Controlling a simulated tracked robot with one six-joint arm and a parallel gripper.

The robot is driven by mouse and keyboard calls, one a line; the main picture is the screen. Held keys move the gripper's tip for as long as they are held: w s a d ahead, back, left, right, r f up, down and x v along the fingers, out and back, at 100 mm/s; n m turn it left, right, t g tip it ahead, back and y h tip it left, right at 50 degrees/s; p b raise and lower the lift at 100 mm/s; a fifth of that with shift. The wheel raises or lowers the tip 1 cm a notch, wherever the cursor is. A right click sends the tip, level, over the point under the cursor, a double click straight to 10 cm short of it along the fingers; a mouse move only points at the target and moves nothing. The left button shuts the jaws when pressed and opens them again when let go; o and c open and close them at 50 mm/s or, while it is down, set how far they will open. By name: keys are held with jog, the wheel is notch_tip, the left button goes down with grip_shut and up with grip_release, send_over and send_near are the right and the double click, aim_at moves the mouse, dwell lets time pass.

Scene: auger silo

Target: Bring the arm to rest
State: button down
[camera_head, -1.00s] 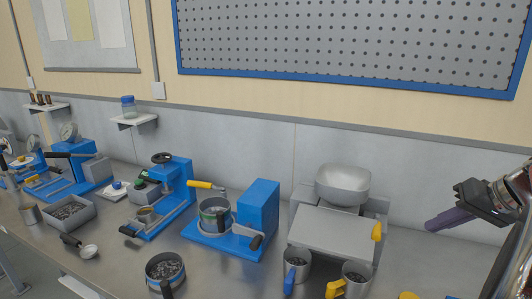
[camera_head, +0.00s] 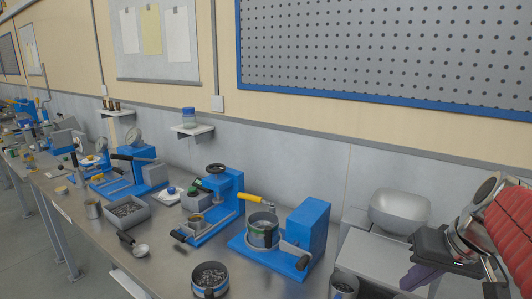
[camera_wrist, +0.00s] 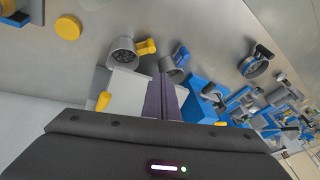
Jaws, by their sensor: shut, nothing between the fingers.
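My gripper (camera_head: 418,277) shows at the lower right of the head view, with its purple fingers together and nothing between them. It is above the bench, in front of the grey machine with a metal bowl (camera_head: 400,211). In the wrist view my gripper (camera_wrist: 161,97) is also shut, its fingers side by side and empty. Behind the fingertips are a cup with a yellow handle (camera_wrist: 122,52) and a cup with a blue handle (camera_wrist: 173,66). I cannot tell how far the fingers are from them.
Blue machines (camera_head: 306,232) line the metal bench (camera_head: 165,262), with a round pan (camera_head: 210,279) and a grey tray (camera_head: 124,212) among them. A pegboard (camera_head: 390,70) hangs above. Open floor (camera_head: 30,250) shows at lower left. A yellow disc (camera_wrist: 68,26) lies on the bench.

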jog(key=s+a+f+n, duration=0.1)
jog(key=s+a, duration=0.3)
jog(key=a, duration=0.4)
jog(key=s+a+f+n+t+h, duration=0.1)
jog(key=s+a+f, duration=0.3)
jog(key=a, duration=0.4)
jog(key=shift+f+n, duration=0.2)
jog(key=shift+n, duration=0.4)
